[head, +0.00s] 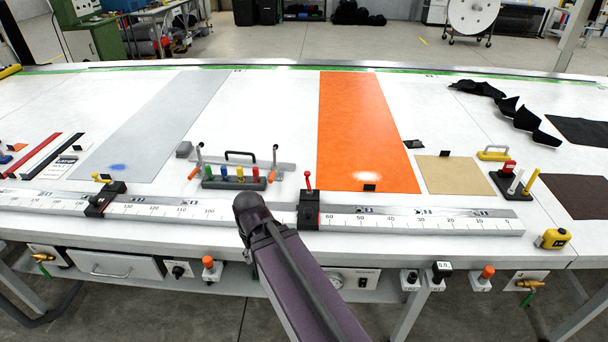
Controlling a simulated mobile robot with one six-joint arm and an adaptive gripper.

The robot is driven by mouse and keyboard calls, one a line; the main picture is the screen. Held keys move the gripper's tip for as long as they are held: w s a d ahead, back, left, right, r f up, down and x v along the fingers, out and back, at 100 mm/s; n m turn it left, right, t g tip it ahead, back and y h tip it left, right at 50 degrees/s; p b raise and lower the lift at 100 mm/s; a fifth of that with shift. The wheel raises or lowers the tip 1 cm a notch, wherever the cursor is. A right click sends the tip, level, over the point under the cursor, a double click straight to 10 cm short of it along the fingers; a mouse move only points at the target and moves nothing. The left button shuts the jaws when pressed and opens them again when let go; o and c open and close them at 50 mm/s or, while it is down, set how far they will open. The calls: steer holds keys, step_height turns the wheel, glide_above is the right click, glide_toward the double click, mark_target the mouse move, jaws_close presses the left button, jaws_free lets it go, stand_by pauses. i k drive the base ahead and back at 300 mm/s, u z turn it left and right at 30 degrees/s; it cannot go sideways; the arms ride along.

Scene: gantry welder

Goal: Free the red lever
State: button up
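A red lever with a ball knob (308,180) stands upright on a black sliding block (308,212). The block sits across the long scaled rail (420,222) at the table's front, left of the 60 mark. A part of my dark purple arm reaches up from the bottom of the head view, and its rounded black end is just left of the block. It hides part of the rail there. I cannot make out my gripper or its fingers. Whether anything touches the lever is not clear, but a gap shows between it and my arm.
A second black block with a yellow lever (103,180) sits further left on the rail. Behind my arm are a rack of coloured handles (235,180) and a bar with orange-handled clamps. An orange sheet (355,130) lies behind the red lever. A yellow tape measure (553,239) is at the right.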

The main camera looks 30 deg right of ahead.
mark_target(307, 174)
steer(key=u, duration=0.1)
steer(key=k, duration=1.15)
steer(key=z, duration=0.5)
steer(key=i, duration=1)
steer(key=z, duration=0.05)
